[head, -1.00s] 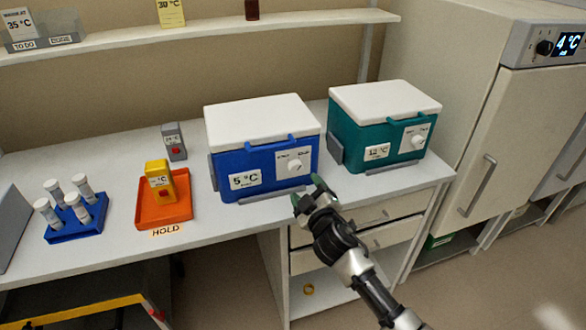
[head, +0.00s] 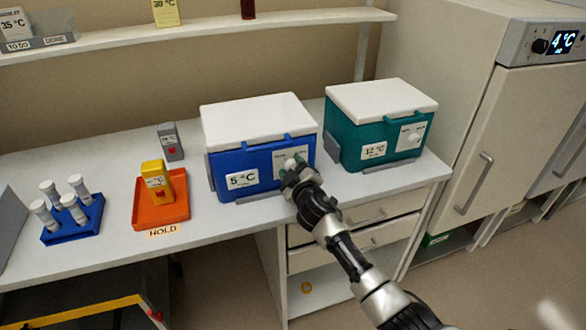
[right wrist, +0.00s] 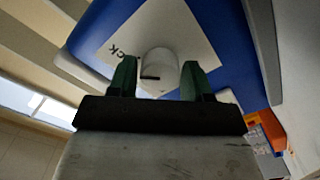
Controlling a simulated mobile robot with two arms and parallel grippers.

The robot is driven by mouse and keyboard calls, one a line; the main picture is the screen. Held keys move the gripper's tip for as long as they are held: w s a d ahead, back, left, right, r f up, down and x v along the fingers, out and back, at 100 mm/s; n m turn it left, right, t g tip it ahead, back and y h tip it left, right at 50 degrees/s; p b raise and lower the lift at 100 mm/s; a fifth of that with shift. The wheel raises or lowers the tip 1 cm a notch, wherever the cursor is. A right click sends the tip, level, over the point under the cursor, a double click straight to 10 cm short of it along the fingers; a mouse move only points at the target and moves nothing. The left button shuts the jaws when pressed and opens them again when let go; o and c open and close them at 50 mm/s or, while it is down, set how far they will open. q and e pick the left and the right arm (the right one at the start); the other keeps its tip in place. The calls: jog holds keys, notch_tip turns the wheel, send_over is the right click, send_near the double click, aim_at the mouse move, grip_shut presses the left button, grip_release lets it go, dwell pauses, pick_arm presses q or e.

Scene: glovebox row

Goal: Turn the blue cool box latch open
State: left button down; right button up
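The blue cool box (head: 232,160) stands on the bench with its white lid down and a 5 °C label on its front. Its latch is a round white knob (head: 290,163) on a white plate at the right of the front. My right gripper (head: 291,168) is at the knob. In the right wrist view the open fingers (right wrist: 160,80) stand on either side of the white knob (right wrist: 158,68), with gaps visible. The knob carries a short dark mark. The plate's lettering is mostly hidden. My left gripper is not in view.
A teal cool box (head: 350,140) with a similar knob stands to the right. An orange tray (head: 147,213) with a yellow device and a blue rack (head: 80,232) of vials are to the left. The fridge (head: 470,130) is at far right.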

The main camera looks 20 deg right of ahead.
jog(key=c, duration=0.6)
jog(key=shift+n, duration=0.4)
jog(key=n, duration=0.6)
jog(key=shift+f+n, duration=0.15)
jog(key=shift+n, duration=0.15)
jog(key=n, duration=0.5)
jog(key=shift+f, duration=0.1)
jog(key=n, duration=0.5)
jog(key=shift+f+p, duration=0.1)
jog(key=shift+p, duration=0.2)
jog(key=shift+n, duration=0.4)
